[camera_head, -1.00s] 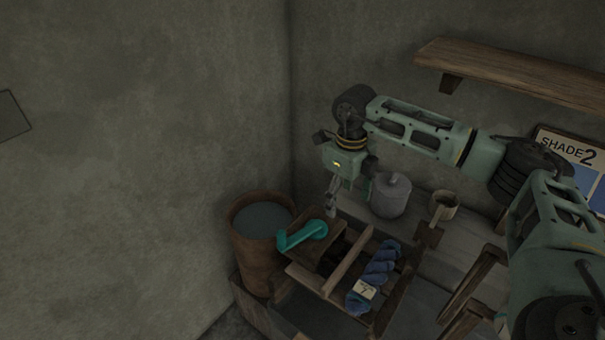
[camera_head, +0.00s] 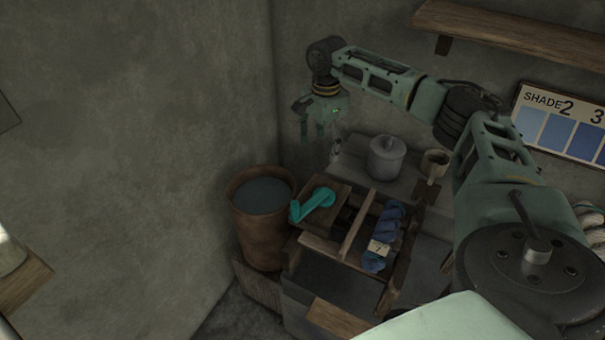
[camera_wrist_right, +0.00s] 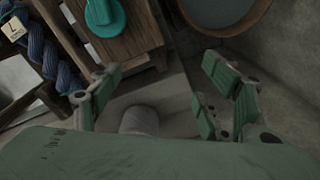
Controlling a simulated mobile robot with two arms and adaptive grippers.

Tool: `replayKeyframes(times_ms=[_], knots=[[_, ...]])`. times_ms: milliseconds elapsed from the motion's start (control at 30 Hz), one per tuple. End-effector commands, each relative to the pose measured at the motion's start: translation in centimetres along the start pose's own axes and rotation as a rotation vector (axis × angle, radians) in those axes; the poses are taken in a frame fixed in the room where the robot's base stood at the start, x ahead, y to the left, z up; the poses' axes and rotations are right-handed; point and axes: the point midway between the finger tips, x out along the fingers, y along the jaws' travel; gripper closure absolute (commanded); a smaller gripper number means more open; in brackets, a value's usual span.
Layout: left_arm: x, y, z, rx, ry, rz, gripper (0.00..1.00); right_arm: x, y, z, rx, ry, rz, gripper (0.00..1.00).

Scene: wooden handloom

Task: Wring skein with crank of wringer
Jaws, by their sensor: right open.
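A teal crank (camera_head: 318,199) sits on a wooden block of the wringer (camera_head: 357,226) and also shows at the top of the wrist view (camera_wrist_right: 105,14). A twisted blue skein (camera_head: 393,222) with a pale tag lies on the wooden frame right of the crank; part of it shows at the left of the wrist view (camera_wrist_right: 47,56). My right gripper (camera_head: 320,138) is open and empty, pointing down, above and behind the crank, apart from it. Its spread fingers show in the wrist view (camera_wrist_right: 160,102). My left gripper is not in view.
A brown tub of dark liquid (camera_head: 262,225) stands left of the crank, near the wall. A grey lidded pot (camera_head: 386,158) and a mug (camera_head: 436,165) stand behind the skein. A wooden shelf (camera_head: 520,32) and a shade chart (camera_head: 560,122) are on the wall.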

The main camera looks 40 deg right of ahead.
Motion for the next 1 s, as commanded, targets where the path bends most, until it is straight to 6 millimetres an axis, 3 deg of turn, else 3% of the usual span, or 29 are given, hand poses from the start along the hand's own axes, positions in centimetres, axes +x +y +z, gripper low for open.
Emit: replayKeyframes(times_ms=[167,433,700,1000], knots=[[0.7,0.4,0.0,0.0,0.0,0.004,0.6,0.1,-1.9,4.3,-0.006,-0.002,-0.002,0.3],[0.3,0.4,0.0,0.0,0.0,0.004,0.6,-0.1,-0.1,10.7,-0.006,0.0,0.0,0.3],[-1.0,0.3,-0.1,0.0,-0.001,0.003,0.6,-0.1,5.1,14.5,-0.003,0.001,0.003,0.3],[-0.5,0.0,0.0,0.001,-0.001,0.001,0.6,0.1,11.7,14.9,-0.002,0.0,0.001,0.3]])
